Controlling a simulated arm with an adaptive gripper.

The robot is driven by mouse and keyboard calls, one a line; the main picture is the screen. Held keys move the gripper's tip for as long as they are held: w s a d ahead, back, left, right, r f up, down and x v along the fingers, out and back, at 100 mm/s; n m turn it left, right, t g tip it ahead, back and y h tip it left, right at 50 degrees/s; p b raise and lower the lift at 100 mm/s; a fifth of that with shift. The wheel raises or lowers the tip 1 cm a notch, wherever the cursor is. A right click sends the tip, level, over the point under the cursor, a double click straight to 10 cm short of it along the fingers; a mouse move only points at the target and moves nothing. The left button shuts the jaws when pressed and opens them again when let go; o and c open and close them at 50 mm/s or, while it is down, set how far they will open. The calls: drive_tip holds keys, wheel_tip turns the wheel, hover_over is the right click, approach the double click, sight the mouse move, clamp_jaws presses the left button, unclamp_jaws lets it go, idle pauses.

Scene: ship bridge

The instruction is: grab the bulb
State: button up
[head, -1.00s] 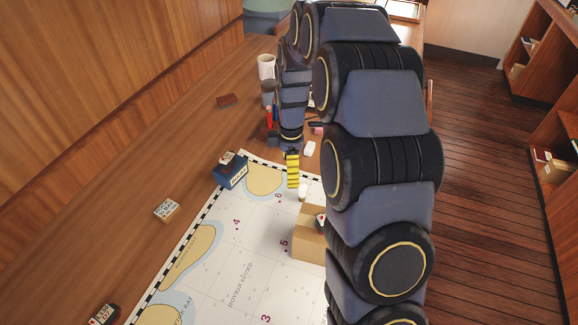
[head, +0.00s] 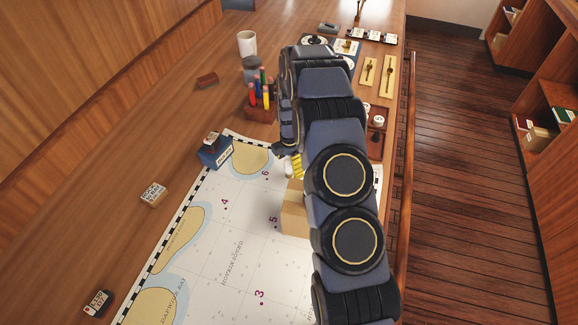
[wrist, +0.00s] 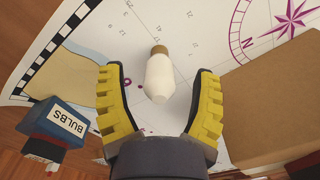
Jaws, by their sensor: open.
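A white bulb with a brass-coloured base (wrist: 159,78) lies on the chart in the wrist view. Its base points up the picture and its rounded end points toward my gripper. My gripper (wrist: 156,72) is open, with its yellow ridged fingers on either side of the bulb and a gap on each side. I cannot tell how far above the chart the fingertips are. In the head view my gripper (head: 297,166) shows only as a bit of yellow beside my arm. A small white patch there looks like the bulb (head: 288,168).
A cardboard box (wrist: 275,112) stands close to the right finger; it also shows in the head view (head: 293,215). A blue box marked BULBS (wrist: 60,122) is at left. A pen holder (head: 262,114) and a white mug (head: 247,43) stand farther back. The chart (head: 235,215) is mostly clear.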

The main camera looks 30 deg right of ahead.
drive_tip(key=shift+f, duration=0.8)
drive_tip(key=shift+r, duration=0.1)
drive_tip(key=c, duration=1)
